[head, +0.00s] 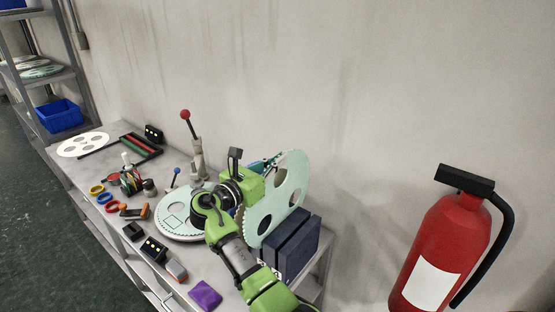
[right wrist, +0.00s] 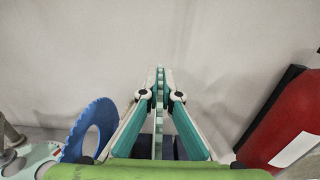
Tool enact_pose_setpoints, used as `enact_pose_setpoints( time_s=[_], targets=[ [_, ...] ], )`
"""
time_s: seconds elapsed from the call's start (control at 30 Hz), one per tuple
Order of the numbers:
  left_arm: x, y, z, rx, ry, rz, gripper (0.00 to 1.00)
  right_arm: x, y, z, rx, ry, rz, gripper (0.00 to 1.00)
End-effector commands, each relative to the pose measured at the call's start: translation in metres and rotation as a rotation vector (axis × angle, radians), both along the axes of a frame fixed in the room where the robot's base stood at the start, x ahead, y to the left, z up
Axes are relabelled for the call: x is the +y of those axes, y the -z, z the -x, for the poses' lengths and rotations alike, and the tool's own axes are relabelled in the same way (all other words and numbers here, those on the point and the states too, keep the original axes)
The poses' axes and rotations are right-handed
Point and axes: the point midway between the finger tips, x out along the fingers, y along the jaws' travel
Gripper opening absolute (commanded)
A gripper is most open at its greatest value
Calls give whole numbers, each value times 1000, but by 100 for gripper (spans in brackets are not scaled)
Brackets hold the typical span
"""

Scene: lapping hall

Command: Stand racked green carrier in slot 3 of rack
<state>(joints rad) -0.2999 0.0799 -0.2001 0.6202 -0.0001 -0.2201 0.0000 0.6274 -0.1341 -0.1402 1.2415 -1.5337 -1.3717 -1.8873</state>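The pale green toothed carrier (head: 278,200) stands upright beside and partly over the dark blue rack (head: 292,246) in the head view. In the right wrist view the carrier (right wrist: 159,110) shows edge-on between the teal fingers. My right gripper (right wrist: 159,92) is shut on its upper part. Dark blue rack parts show below on both sides of the carrier. The carrier's bottom edge is hidden, so I cannot tell which slot it is at or whether it is seated. A blue toothed carrier (right wrist: 92,132) stands left of it. My left gripper is not in view.
A round pale plate (head: 172,228) lies left of my right arm. A lever with a red knob (head: 185,115) stands behind it. A purple pad (head: 205,295), coloured rings and small blocks cover the bench's left part. A red fire extinguisher (head: 440,250) is at right.

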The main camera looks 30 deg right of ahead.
Motion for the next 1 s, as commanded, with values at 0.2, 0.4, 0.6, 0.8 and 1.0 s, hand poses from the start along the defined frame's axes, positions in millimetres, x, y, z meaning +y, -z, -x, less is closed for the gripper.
enact_pose_setpoints(
  time_s=[0.2, 0.4, 0.6, 0.8, 1.0],
  targets=[
    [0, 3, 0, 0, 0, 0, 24, 0, 2, 0, -5, 0, 4, 0],
    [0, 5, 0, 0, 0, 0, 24, 0, 7, 0, -4, 0, 5, 0],
    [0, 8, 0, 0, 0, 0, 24, 0, 11, 0, -4, 0, 5, 0],
    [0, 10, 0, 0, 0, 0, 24, 0, 16, 0, -4, 0, 5, 0],
    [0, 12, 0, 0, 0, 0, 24, 0, 20, 0, -5, 0, 4, 0]
  ],
)
